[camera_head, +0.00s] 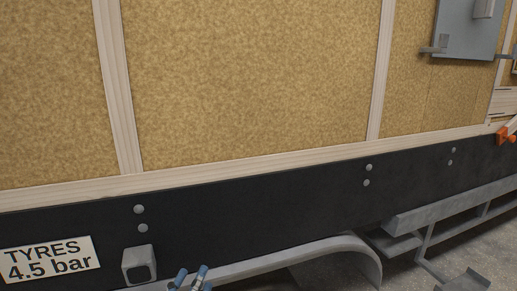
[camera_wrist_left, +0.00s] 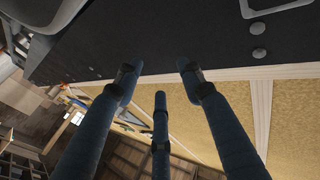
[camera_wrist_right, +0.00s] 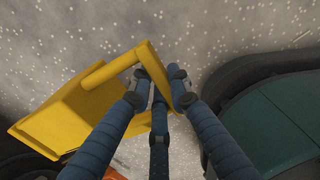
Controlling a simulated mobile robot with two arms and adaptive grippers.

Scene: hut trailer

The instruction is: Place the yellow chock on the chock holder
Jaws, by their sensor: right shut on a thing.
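The yellow chock (camera_wrist_right: 62,122) shows in the right wrist view at left, above speckled grey ground. My right gripper (camera_wrist_right: 161,84) is shut on the chock's bar-like handle, and its fingers hide part of it. The chock and right gripper are not in the head view. My left gripper (camera_head: 188,278) shows only its blue fingertips at the head view's bottom edge. In the left wrist view its fingers (camera_wrist_left: 160,80) are spread and empty beside the trailer side. A grey hollow bracket (camera_head: 139,265) sits on the black band; I cannot tell if it is the chock holder.
A white tyre-pressure sign (camera_head: 46,258) is left of the bracket. A curved grey fender (camera_head: 300,249) runs below the black band (camera_head: 250,205). A grey step frame (camera_head: 440,212) juts out at right. A dark rounded thing with a green top (camera_wrist_right: 275,115) stands right of the right gripper.

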